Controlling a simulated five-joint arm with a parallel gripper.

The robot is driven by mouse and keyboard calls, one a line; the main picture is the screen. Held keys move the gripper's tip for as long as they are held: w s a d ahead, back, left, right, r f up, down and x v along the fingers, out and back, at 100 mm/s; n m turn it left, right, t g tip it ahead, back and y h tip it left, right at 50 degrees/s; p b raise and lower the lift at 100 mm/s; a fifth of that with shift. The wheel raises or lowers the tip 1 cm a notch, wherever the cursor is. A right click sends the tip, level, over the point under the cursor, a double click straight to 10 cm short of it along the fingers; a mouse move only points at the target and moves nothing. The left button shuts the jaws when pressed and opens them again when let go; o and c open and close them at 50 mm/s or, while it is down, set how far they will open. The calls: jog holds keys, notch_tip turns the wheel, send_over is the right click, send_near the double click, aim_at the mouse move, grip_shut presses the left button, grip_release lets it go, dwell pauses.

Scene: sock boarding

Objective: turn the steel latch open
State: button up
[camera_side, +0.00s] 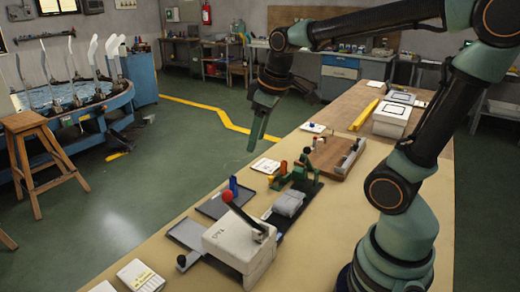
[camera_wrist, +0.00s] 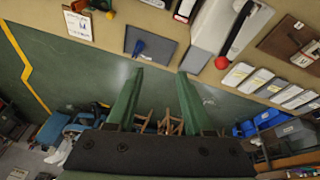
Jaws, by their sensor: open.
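A brown wooden board (camera_side: 335,157) lies on the bench in the side view, with grey metal fittings (camera_side: 350,156) along its right side. The steel latch may be among them, but they are too small to tell it or its position. My gripper (camera_side: 253,148) points down, left of the board and above it, past the bench's edge in the picture. In the wrist view my gripper (camera_wrist: 160,72) has its two green fingers apart, with nothing between them. It touches nothing.
A white box (camera_side: 240,240) carries a black lever with a red ball (camera_side: 227,196). White boxes (camera_side: 391,117) and a yellow bar (camera_side: 363,115) lie farther back.

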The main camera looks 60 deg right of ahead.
jog(key=w+d+f+n+g, duration=0.2)
jog(key=w+d+f, duration=0.15)
jog(key=d, duration=0.35)
jog(key=n+g, duration=0.2)
jog(key=n, duration=0.1)
send_over(270, 177)
notch_tip(270, 177, down, 5)
jog(key=shift+y, duration=0.3)
notch_tip(270, 177, down, 12)
jog(key=shift+s+r, duration=0.1)
jog(key=shift+r, duration=0.1)
grip_shut()
